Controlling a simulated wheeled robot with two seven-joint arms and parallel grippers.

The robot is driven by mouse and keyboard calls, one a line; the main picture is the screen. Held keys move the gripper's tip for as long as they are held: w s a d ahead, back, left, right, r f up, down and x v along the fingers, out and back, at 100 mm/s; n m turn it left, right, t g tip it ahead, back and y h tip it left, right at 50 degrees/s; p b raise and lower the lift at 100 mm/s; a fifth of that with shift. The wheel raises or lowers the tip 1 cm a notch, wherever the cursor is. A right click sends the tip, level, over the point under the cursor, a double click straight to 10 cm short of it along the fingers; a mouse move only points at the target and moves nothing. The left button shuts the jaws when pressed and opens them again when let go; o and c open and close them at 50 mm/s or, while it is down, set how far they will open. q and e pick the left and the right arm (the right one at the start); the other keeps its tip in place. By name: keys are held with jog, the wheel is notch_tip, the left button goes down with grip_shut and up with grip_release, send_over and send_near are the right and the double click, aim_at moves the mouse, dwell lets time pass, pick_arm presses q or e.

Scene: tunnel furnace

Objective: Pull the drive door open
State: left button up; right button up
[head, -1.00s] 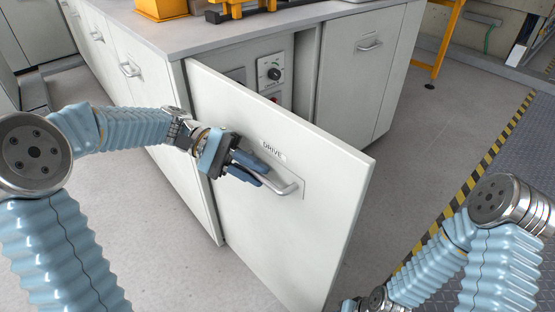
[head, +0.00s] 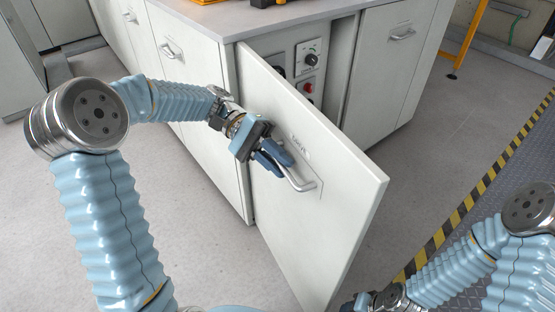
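The drive door (head: 335,215) is a white panel with a small label, swung well out from the cabinet on its left edge. Its metal bar handle (head: 299,184) sits on the outer face. My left gripper (head: 280,163) is at the handle's upper end, its blue fingers around or against the bar; the fingers hide that end, and I cannot tell whether they grip it. My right arm (head: 470,255) is at the lower right, and its gripper (head: 368,302) shows only in part at the bottom edge, away from the door.
Behind the door the compartment shows a panel with a black dial (head: 309,59) and a red button (head: 308,87). A grey countertop (head: 215,20) runs above. Other closed cabinet doors (head: 390,75) flank it. A yellow-black floor stripe (head: 470,195) lies to the right.

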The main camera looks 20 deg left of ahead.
pick_arm(q)
jog(key=shift+o, duration=0.4)
jog(key=shift+w+a, duration=0.1)
jog(key=shift+w+a+r, duration=0.1)
jog(key=shift+w+a, duration=0.05)
jog(key=shift+a, duration=0.05)
jog(key=p+v, duration=0.2)
jog(key=v, duration=1.1)
jog(key=shift+a, duration=0.15)
